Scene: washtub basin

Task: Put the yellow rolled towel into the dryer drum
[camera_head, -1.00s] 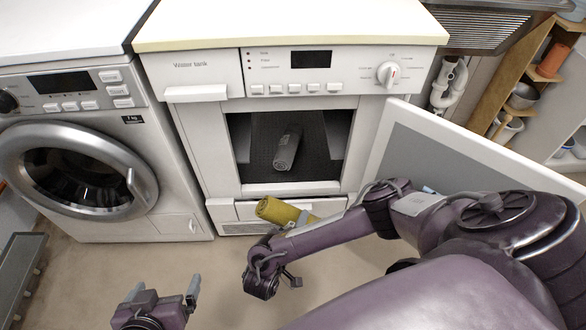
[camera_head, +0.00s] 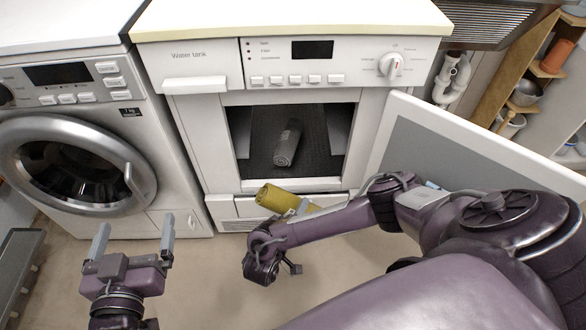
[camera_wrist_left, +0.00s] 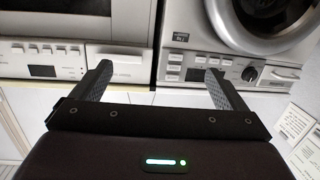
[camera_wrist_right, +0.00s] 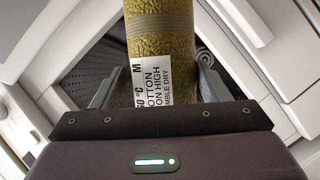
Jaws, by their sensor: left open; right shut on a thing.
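The yellow rolled towel (camera_head: 276,197) is held by my right gripper (camera_head: 300,208) just in front of the dryer, below the drum opening. In the right wrist view the towel (camera_wrist_right: 160,35) lies between the fingers, with a white care label facing the camera. The dryer drum (camera_head: 310,140) is open at the front, and a dark grey rolled towel (camera_head: 287,143) lies inside it. My left gripper (camera_head: 136,236) is open and empty, in front of the washing machine's lower part. It also shows open in the left wrist view (camera_wrist_left: 160,85).
The dryer door (camera_head: 440,150) stands open to the right, close to my right arm. A washing machine (camera_head: 75,165) with a closed round door stands at the left. Shelves (camera_head: 525,95) with bowls are at the far right. The floor in front is clear.

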